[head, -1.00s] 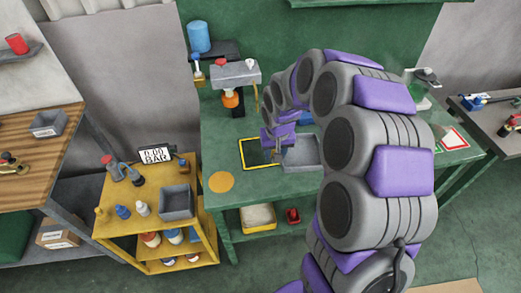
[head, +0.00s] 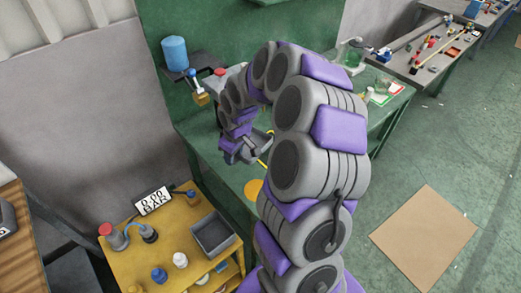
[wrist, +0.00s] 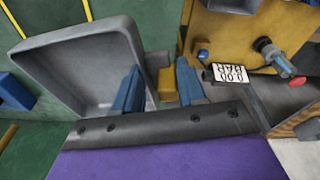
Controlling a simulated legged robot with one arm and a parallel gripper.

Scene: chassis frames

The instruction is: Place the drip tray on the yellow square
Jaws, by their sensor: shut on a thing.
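My gripper (wrist: 158,90) is shut on the grey drip tray (wrist: 62,62) at its side, with one blue finger against its inner wall side and the other beyond a yellow block (wrist: 167,84). The tray is open-topped and empty and looks tilted in the wrist view. In the head view my gripper (head: 242,146) is over the green bench, and the tray is mostly hidden by it. A bit of the yellow square's outline (head: 264,162) shows beside my gripper; my arm hides the rest.
A yellow cart (head: 150,226) with a grey bin (head: 213,235), bottles and a gauge display (head: 153,201) stands at the front left. A cardboard sheet (head: 424,237) lies on the floor at right.

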